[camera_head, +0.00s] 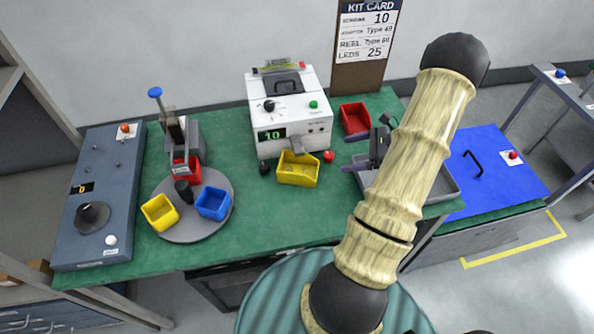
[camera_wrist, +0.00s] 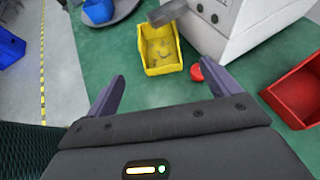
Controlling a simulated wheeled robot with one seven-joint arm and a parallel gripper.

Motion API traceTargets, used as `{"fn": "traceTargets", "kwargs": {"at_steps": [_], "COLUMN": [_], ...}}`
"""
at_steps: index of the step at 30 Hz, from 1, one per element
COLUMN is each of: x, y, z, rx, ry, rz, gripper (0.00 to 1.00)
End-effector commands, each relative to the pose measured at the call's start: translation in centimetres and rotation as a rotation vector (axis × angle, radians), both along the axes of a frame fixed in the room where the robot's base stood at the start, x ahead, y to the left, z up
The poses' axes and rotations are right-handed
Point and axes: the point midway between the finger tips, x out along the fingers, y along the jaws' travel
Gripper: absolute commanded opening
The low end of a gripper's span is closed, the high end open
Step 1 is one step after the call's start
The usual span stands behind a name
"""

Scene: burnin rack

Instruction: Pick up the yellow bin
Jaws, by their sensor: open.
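A yellow bin (camera_head: 297,170) stands on the green bench, under the spout at the front of the white machine. In the wrist view the same yellow bin (camera_wrist: 161,66) lies ahead of the fingers, with a few small dark bits inside. A second yellow bin (camera_head: 160,213) sits on the round grey turntable at the left. My gripper (camera_wrist: 167,80) is open and empty, its two purple fingers spread apart. In the head view my gripper is partly hidden by my arm and is above the bench, right of the machine's yellow bin and apart from it.
The white machine (camera_head: 290,112) stands behind the bin, with a red knob (camera_head: 328,156) close by. A red bin (camera_head: 355,117) is to its right and a grey tray (camera_head: 440,182) beyond my arm. The turntable (camera_head: 190,232) also holds blue and red bins. The bench front is clear.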

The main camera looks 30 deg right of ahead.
Motion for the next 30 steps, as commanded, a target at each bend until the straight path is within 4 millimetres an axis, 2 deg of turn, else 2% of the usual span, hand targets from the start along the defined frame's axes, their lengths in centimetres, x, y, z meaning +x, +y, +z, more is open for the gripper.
{"fn": "traceTargets", "kwargs": {"at_steps": [7,21,30], "x": [1.6,6.0,6.6], "y": [2.2,7.8,8.4], "z": [-1.2,-5.1,-5.9], "rx": [0.004,0.002,-0.001], "ry": [0.002,0.003,0.0], "rz": [0.005,0.005,0.003], "gripper": [0.88,0.88,0.88]}}
